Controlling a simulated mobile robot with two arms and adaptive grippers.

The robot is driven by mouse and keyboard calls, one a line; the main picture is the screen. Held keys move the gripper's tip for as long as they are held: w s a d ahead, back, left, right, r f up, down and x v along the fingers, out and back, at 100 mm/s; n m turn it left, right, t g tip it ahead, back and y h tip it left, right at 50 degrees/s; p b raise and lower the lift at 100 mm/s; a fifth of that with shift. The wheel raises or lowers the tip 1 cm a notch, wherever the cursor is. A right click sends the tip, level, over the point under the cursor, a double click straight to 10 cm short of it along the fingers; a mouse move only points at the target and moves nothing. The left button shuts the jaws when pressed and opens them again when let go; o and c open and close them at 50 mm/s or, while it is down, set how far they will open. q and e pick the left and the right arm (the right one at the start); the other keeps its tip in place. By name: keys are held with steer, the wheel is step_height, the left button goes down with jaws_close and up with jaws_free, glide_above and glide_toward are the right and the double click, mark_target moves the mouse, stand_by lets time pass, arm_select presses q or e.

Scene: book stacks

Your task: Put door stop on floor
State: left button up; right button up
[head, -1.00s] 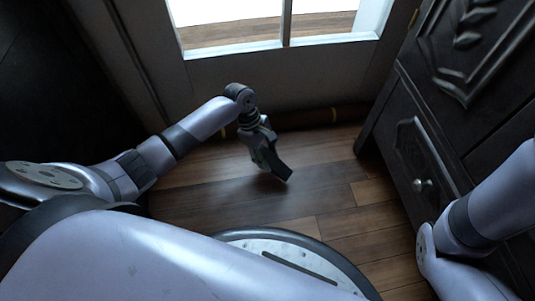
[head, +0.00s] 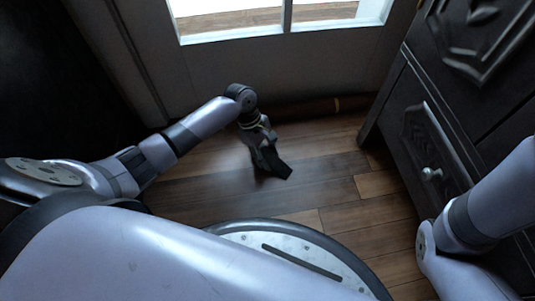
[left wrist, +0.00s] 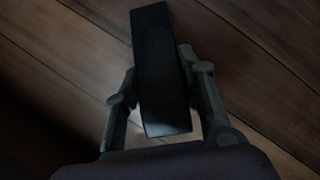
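The door stop (left wrist: 163,75) is a long black wedge-like block between the two fingers of my left gripper in the left wrist view. The fingers press on its two long sides. In the head view my left gripper (head: 268,155) points down low over the wooden floor (head: 320,165), with the dark door stop (head: 280,170) at its tip. I cannot tell whether the door stop touches the floor. My right gripper is out of view; only part of the right arm shows at the right edge.
A grey door (head: 285,68) with glass panes stands ahead, with a brown roll (head: 305,108) along its foot. A dark carved cabinet (head: 415,130) with a round knob stands at the right. The floor between gripper and cabinet is clear.

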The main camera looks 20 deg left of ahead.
arm_select(q)
steer(key=o, duration=0.4)
steer(key=shift+r, duration=0.1)
steer(key=p+v, duration=0.7)
steer(key=v, duration=0.3)
steer(key=shift+d+r, duration=0.1)
steer(key=shift+a+r+p, duration=0.25)
steer(key=shift+r+p, duration=0.35)
steer(key=shift+p, duration=0.05)
steer(key=shift+w+a+r, duration=0.1)
steer(key=shift+a+r, duration=0.15)
steer(key=shift+r, duration=0.1)
